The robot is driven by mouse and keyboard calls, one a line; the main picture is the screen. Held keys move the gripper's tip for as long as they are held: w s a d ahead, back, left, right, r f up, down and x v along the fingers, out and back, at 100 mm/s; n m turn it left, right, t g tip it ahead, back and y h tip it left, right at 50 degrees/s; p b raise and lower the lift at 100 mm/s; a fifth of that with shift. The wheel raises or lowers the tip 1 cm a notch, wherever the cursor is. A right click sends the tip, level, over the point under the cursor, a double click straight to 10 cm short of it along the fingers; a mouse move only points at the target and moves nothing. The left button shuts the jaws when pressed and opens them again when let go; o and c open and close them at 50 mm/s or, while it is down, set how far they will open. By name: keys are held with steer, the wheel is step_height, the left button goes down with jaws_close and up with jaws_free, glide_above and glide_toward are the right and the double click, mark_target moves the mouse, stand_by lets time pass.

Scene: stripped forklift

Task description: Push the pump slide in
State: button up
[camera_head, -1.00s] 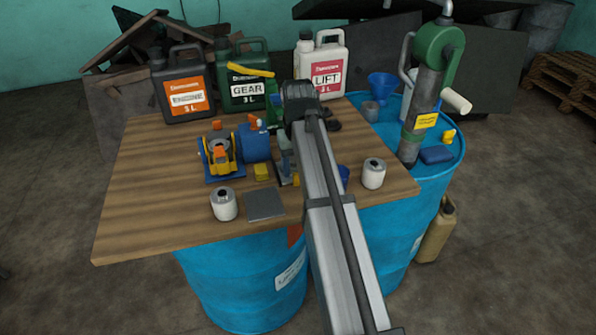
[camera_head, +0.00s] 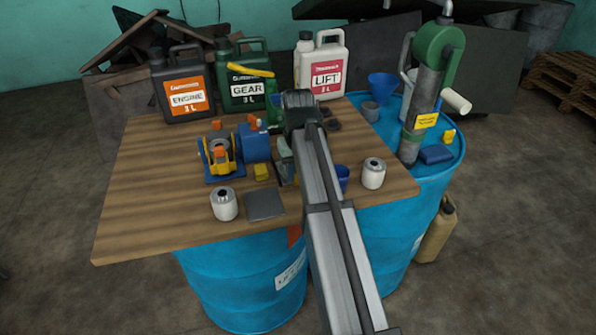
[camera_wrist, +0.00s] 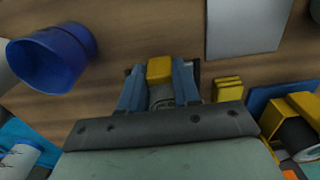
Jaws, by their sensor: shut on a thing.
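My gripper (camera_wrist: 159,88) shows in the wrist view with its two blue fingers closed on the sides of a yellow block (camera_wrist: 160,68), which looks like the pump slide. A grey part lies below the block between the fingers, and a dark part shows just behind the right finger. How far in the slide sits cannot be seen. In the head view my arm covers the block, and only the grey-green side of my gripper shows, low over the board right of the small yellow blocks (camera_head: 261,172).
A blue and yellow motor unit (camera_head: 222,160) stands left of my gripper. A grey plate (camera_head: 264,204), two white cans (camera_head: 224,204) and a blue cup (camera_head: 343,178) are close by on the wooden board (camera_head: 150,215). Large jugs (camera_head: 250,90) stand at the back. The board's front left is clear.

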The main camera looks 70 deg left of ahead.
jaws_close()
steer(key=a, duration=1)
steer(key=shift+a, duration=0.1)
steer(key=o, duration=0.7)
jaws_free()
steer(key=shift+o, duration=0.2)
step_height(320, 180, up, 14)
